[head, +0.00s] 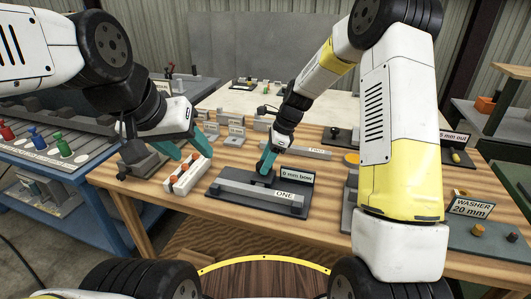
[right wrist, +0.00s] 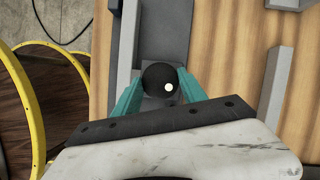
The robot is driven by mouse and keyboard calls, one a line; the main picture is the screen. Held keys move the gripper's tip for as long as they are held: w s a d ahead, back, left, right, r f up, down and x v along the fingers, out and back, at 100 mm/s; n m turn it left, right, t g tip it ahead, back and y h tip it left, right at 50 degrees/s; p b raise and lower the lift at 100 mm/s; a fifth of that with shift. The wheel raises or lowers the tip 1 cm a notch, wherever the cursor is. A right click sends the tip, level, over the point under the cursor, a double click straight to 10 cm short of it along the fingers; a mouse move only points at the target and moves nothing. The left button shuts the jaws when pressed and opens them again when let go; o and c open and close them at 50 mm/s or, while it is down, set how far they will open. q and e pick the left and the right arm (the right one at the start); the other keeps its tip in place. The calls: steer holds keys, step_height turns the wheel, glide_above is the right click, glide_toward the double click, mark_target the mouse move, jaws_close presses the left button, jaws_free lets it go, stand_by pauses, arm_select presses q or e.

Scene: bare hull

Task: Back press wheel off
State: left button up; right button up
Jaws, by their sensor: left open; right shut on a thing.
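My right gripper (head: 266,168) reaches down onto the dark press plate (head: 228,201) marked ONE, which has a grey bar along it. In the right wrist view its teal fingers (right wrist: 160,82) are shut on a round black knob (right wrist: 158,74) with a white dot, one finger on each side. I cannot tell from these frames whether this knob is the back press wheel. A label reading TWO (head: 318,152) stands behind it, partly hidden by my arm. My left gripper (head: 187,150) is open and empty, above the table near the white block with orange pieces.
The white block (head: 187,176) with orange pieces stands left of the plate. A sign reading "0 mm bow" (head: 297,175) stands behind the plate's right part. A blue bench (head: 75,165) with coloured pegs is at left. A washer sign (head: 471,208) stands at right.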

steer(key=n, duration=0.2)
steer(key=n+g, duration=0.1)
steer(key=shift+w+n, duration=0.2)
steer(key=shift+n, duration=0.2)
steer(key=n+g+h, duration=0.1)
steer(key=n, duration=0.2)
steer(key=shift+a+n+g, duration=0.1)
steer(key=shift+n+g, duration=0.2)
steer(key=n+h, duration=0.1)
steer(key=n, duration=0.2)
steer(key=n+g+h, duration=0.1)
steer(key=n, duration=0.2)
steer(key=shift+w+a+g, duration=0.15)
steer(key=shift+g, duration=0.15)
steer(key=n+h, duration=0.1)
steer(key=n, duration=0.3)
steer(key=shift+a, duration=0.1)
steer(key=n+h, duration=0.1)
steer(key=n, duration=0.2)
steer(key=shift+n+h, duration=0.3)
steer(key=shift+h, duration=0.1)
steer(key=n+h, duration=0.1)
steer(key=n, duration=0.2)
steer(key=shift+a+n, duration=0.15)
steer(key=shift+n, duration=0.15)
steer(key=shift+n+t+h, duration=0.6)
steer(key=shift+n+t, duration=0.1)
steer(key=shift+n, duration=1.1)
steer(key=o, duration=1.4)
steer(key=shift+c, duration=0.2)
